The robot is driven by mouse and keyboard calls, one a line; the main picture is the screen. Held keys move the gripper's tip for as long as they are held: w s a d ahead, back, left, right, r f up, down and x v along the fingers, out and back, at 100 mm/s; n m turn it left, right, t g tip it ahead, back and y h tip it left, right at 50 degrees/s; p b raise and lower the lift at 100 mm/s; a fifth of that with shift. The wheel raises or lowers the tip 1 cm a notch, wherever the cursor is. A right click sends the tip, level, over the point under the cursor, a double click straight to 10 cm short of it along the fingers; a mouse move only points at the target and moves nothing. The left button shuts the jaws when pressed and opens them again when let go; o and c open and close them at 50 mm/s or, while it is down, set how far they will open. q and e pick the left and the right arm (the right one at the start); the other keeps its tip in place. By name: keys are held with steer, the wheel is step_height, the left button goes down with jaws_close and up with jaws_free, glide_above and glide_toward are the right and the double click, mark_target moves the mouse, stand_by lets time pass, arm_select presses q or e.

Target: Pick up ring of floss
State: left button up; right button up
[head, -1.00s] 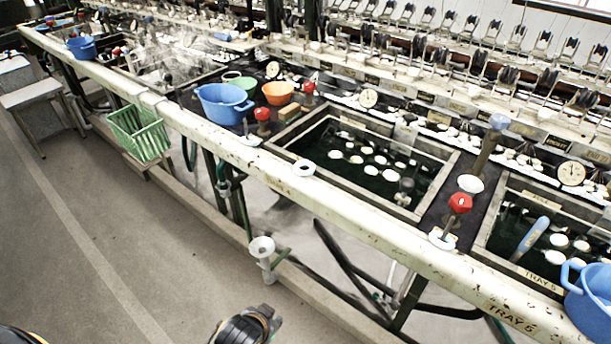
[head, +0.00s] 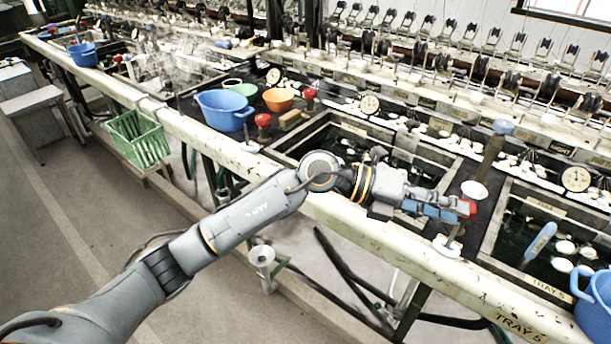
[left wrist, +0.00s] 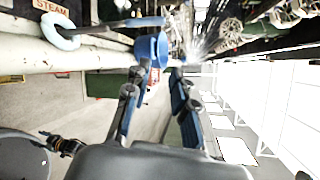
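My left gripper (head: 447,210) is over the rail beside the red-knobbed valve, apart from the ring. Its blue-padded fingers are spread and empty in the left wrist view (left wrist: 155,105). My right gripper is not in view.
The red valve knob (head: 468,209) is close to my left fingertips. A white rail (head: 365,233) runs along the basins. A blue tub (head: 224,110), an orange bowl (head: 278,99) and a green basket (head: 139,138) are further left. A blue pot (head: 594,302) is at right.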

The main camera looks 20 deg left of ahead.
arm_select(q)
steer(key=w+a+f+m+t+y, duration=0.1)
steer(key=w+a+f+y, duration=0.1)
steer(key=w+a+y, duration=0.4)
steer(key=w+a+f+t+y, duration=0.1)
steer(key=a+f+y, duration=0.1)
steer(key=a+y, duration=0.4)
steer(key=w+a+r+n+t+y, duration=0.1)
steer(key=w+a+r+y, duration=0.15)
steer(key=a, duration=0.45)
steer(key=w+a+r+n+y, duration=0.1)
steer(key=a+r+y, duration=0.15)
steer(key=a, duration=0.45)
steer(key=x, duration=0.8)
steer(key=shift+a+r, duration=0.1)
steer(key=shift+p+x, duration=0.75)
steer(key=shift+x, duration=2.45)
steer(key=shift+w+r, duration=0.1)
steer(key=shift+w, duration=0.05)
steer(key=c, duration=0.4)
